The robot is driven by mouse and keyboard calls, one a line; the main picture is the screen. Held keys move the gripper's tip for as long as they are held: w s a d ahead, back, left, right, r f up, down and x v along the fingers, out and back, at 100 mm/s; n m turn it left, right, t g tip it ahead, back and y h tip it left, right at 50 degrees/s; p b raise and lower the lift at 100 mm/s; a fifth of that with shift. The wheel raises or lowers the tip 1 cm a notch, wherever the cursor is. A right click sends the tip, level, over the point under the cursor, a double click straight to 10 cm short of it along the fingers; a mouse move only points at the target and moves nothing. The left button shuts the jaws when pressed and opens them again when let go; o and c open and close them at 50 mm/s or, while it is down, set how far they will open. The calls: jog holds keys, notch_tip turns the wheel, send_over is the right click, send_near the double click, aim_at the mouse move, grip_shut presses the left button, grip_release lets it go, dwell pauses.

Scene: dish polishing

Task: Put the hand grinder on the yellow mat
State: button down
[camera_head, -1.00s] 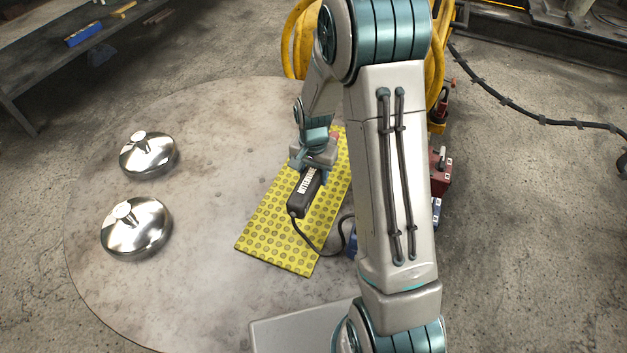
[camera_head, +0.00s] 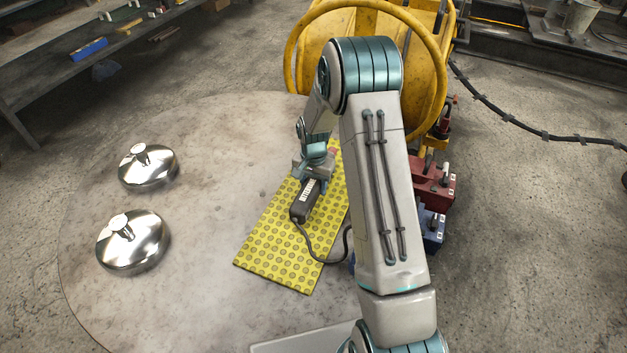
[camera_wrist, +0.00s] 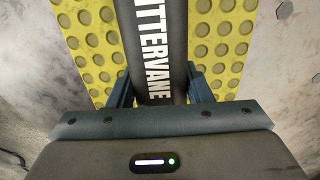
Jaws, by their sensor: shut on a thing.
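The hand grinder (camera_head: 303,203) is a dark tool with white lettering and a cord at its near end. It is over the yellow studded mat (camera_head: 272,255) on the round table; whether it rests on the mat or hangs just above cannot be told. My gripper (camera_head: 312,172) is shut on the grinder's body from above. In the wrist view the grinder body (camera_wrist: 158,50) lies between the two fingers (camera_wrist: 160,90), with the mat (camera_wrist: 222,40) showing on both sides. The grinder's far end is mostly hidden behind my gripper.
Two shiny metal lids (camera_head: 148,167) (camera_head: 133,242) sit on the left of the round table (camera_head: 215,130). A yellow round-framed machine (camera_head: 300,45) stands behind. Red (camera_head: 432,185) and blue (camera_head: 430,228) boxes are to the right. The table between lids and mat is clear.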

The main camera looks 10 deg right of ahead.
aim_at(314, 180)
jog(key=shift+w+f, duration=0.1)
jog(key=shift+f, duration=0.2)
jog(key=shift+f, duration=0.1)
jog(key=c, duration=0.7)
grip_release()
jog(key=shift+f, duration=0.15)
jog(key=r+p, duration=0.2)
jog(key=r, duration=1)
jog(key=shift+s+r+p, duration=0.2)
jog(key=shift+p, duration=0.2)
jog(key=s+r+n, duration=0.2)
jog(key=s+r, duration=0.3)
jog(key=s, duration=0.4)
jog(key=s+r+n+t, duration=0.1)
jog(key=s+r+n, duration=0.2)
jog(key=s, duration=0.6)
jog(key=s+r+n, duration=0.2)
jog(key=s+r, duration=0.4)
jog(key=s, duration=0.4)
jog(key=shift+a+r, duration=0.2)
jog(key=shift+r, duration=0.2)
